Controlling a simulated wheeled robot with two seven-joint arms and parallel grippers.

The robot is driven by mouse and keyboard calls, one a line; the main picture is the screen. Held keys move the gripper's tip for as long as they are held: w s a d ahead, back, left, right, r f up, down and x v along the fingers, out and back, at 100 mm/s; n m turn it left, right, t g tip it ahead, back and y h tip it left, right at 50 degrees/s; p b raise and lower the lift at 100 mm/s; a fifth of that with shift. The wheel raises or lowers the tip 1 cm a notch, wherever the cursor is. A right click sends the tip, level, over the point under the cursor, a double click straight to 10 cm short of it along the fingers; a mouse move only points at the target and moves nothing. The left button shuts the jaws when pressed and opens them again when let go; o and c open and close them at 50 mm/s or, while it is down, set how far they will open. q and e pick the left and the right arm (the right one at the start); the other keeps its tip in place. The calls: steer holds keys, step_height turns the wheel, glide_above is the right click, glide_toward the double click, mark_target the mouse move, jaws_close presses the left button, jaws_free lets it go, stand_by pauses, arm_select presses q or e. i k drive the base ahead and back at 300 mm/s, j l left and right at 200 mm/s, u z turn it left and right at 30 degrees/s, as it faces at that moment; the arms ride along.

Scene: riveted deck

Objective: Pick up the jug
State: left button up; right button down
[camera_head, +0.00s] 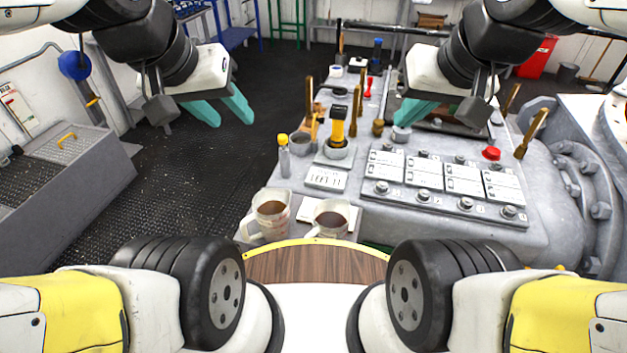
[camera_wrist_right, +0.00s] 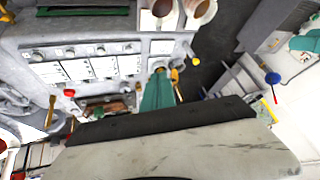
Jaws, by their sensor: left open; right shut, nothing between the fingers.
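Two similar pale vessels with brown liquid stand side by side at the bench's near left corner: a left jug (camera_head: 270,217) and a right jug (camera_head: 330,219). I cannot tell which one the task means. Both are upright, and both show at the top of the right wrist view, the left jug (camera_wrist_right: 201,12) and the right jug (camera_wrist_right: 160,12), cut off by the frame edge. My left gripper (camera_head: 230,119) is open and empty above the dark floor, left of the bench. My right gripper (camera_head: 401,119) is shut and empty above the bench, beyond the jugs; its teal fingers show in its wrist view (camera_wrist_right: 158,78).
A yellow-capped bottle (camera_head: 284,155) stands behind the left jug. A yellow-black tool (camera_head: 337,128) stands upright near it. A switch panel (camera_head: 440,180) with knobs and a red button (camera_head: 491,153) lies right. A wood-topped round surface (camera_head: 315,265) is in front.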

mark_target(331, 217)
steer(key=k+u, duration=0.3)
steer(key=k+j+u, duration=0.2)
steer(key=k+u, duration=0.15)
steer(key=k, duration=0.2)
